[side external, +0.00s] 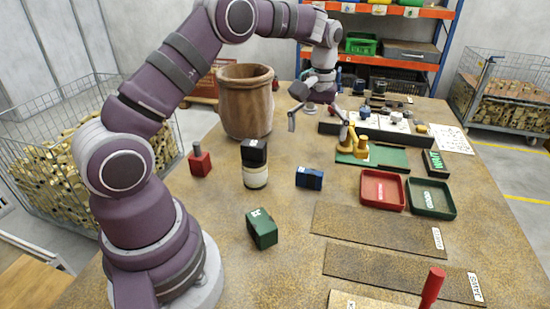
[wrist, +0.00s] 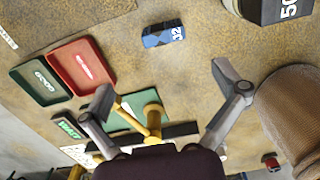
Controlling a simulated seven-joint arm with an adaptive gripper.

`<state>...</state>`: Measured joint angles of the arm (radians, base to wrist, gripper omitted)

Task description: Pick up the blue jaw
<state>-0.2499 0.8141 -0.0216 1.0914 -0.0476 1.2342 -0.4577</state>
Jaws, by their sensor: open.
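The blue jaw (side external: 309,178) is a small blue block with dark parts, lying alone on the brown tabletop near the middle. In the wrist view the blue jaw (wrist: 163,33) shows a white "32" on one end and lies beyond the fingertips. My gripper (side external: 318,125) is above the table, farther back than the jaw and apart from it. In the wrist view my gripper (wrist: 164,86) has its two fingers spread wide with nothing between them.
A large brown pot (side external: 246,105) stands left of my gripper. A black-and-cream cylinder (side external: 255,176) stands left of the jaw, a green block (side external: 262,229) nearer. Right are a yellow fixture (side external: 354,147), a red tray (side external: 382,207) and a green tray (side external: 450,212).

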